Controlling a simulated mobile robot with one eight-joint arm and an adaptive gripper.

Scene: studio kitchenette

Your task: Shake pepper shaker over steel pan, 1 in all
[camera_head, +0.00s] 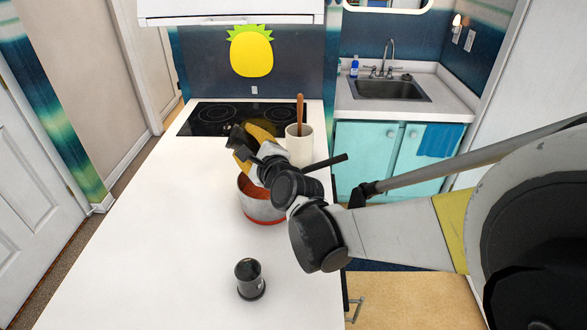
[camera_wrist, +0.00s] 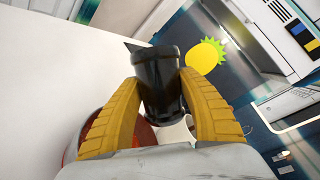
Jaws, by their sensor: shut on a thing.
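My gripper (camera_head: 248,141) is shut on a black shaker (camera_wrist: 160,85), the pepper shaker, gripped between its two yellow fingers. The shaker also shows in the head view (camera_head: 237,136), partly hidden by the fingers, and appears tilted. The steel pan (camera_head: 262,211) stands on the white counter under my wrist, with a reddish inside and a red band at its base. My gripper is above the pan's far side. In the wrist view the pan's reddish edge (camera_wrist: 72,150) shows behind the left finger, mostly hidden.
A second dark shaker (camera_head: 250,279) stands upright on the counter (camera_head: 150,230), nearer me. A white crock (camera_head: 300,150) with a wooden utensil (camera_head: 300,112) stands just right of my gripper. A black cooktop (camera_head: 205,118) lies beyond. The counter's left side is clear.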

